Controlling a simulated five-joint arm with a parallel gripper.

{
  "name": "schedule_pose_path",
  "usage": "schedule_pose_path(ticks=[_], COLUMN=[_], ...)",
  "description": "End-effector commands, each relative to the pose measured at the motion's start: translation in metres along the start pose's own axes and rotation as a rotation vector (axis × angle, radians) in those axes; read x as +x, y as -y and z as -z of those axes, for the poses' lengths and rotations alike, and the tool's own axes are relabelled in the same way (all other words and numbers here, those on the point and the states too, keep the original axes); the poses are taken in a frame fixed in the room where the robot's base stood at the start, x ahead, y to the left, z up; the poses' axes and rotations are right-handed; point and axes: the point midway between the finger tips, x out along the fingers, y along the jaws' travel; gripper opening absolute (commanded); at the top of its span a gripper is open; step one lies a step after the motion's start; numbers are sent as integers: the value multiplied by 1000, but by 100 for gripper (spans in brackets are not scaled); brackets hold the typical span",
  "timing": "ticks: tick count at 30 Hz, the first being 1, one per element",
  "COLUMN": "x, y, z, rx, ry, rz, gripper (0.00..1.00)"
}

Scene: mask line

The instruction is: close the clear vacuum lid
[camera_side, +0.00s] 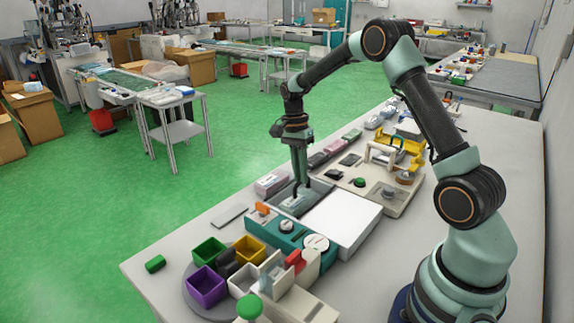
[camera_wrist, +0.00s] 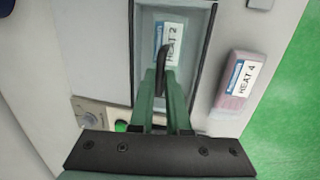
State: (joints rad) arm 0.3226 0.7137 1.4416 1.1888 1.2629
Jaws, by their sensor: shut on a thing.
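The clear vacuum lid (camera_wrist: 148,22) shows in the wrist view as a pale see-through panel with a dark frame. A pouch with a white label reading HEAT 2 (camera_wrist: 176,32) lies under or within that frame. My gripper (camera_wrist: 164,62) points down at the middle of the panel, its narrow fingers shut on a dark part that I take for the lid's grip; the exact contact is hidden. In the side view my gripper (camera_side: 298,192) is low over the grey, dark-edged chamber (camera_side: 320,187). How far the lid is tilted cannot be told.
A flat white panel (camera_side: 342,218) lies right beside the chamber. A pink pouch marked HEAT 4 (camera_wrist: 239,80) lies at the other side. Coloured bins (camera_side: 207,285) and a teal unit (camera_side: 287,238) stand in front. A beige fixture with a yellow part (camera_side: 402,145) stands behind.

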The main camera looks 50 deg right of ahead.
Motion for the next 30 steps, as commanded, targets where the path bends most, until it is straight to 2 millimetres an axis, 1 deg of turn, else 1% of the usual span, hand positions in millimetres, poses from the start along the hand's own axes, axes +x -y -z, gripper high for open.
schedule_pose_path(ticks=[1,2,3,5,6,14,17,20,22,30], x=[-3,-3,-3,-3,-3,-2,-5,-16,-27,-83], y=[7,7,7,6,6,5,5,5,4,4], z=[2,2,2,1,1,0,0,0,0,0], rx=[-1,-1,-1,-2,-2,-3,-3,-3,-3,-2], ry=[-9,-9,-9,-9,-8,-6,-6,-7,-7,-8], rz=[27,27,27,26,25,18,19,21,21,24], gripper=[0,0,18,41,45,45,45,45,45,45])
